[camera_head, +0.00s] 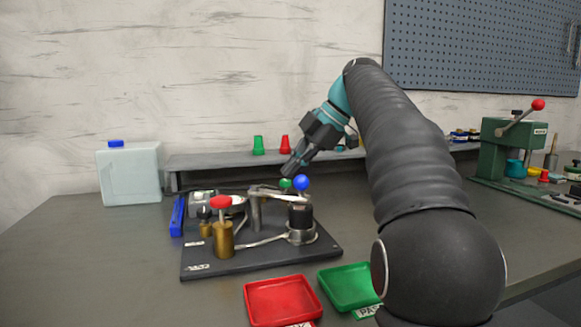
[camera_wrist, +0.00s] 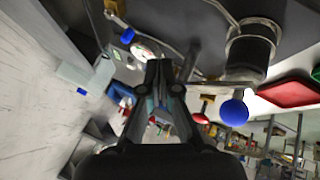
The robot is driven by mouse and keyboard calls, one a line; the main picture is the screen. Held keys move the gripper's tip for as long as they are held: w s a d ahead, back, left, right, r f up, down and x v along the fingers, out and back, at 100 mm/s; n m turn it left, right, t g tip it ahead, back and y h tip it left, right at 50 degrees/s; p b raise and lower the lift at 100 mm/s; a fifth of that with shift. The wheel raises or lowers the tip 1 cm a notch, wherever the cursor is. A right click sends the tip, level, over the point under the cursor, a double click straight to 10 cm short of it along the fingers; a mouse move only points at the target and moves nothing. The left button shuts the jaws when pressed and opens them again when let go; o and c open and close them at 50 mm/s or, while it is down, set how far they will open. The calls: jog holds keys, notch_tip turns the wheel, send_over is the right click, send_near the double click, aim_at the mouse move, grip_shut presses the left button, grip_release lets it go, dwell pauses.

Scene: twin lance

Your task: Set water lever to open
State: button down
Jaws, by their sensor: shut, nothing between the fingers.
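A dark base plate (camera_head: 262,258) on the table carries a fixture with metal arms and a black cylinder in a metal ring (camera_head: 301,236). A blue ball knob (camera_head: 302,183) stands above the cylinder, with a green knob (camera_head: 285,184) just left of it. I see no label that tells which is the water lever. In the wrist view a blue ball (camera_wrist: 233,113) sits right of my fingers, and a smaller blue knob (camera_wrist: 127,36) is at upper left. My gripper (camera_head: 290,168) is shut and empty, just above and left of the blue ball, seemingly apart from it.
A red-topped brass valve (camera_head: 222,204) stands on the plate's left. A red tray (camera_head: 283,301) and a green tray (camera_head: 347,286) lie in front. A low shelf (camera_head: 210,161) with green and red cups runs behind. A green press (camera_head: 500,150) is far right.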

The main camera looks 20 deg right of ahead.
jog(key=x, duration=0.7)
jog(key=shift+a+f+b, duration=0.1)
jog(key=shift+a+b, duration=0.05)
jog(key=shift+b, duration=0.25)
jog(key=shift+w+a+p, duration=0.15)
jog(key=shift+w+p, duration=0.05)
jog(key=shift+w, duration=0.4)
jog(key=shift+w+a+p, duration=0.2)
jog(key=shift+w, duration=0.35)
jog(key=shift+w+a, duration=0.25)
jog(key=shift+w, duration=0.4)
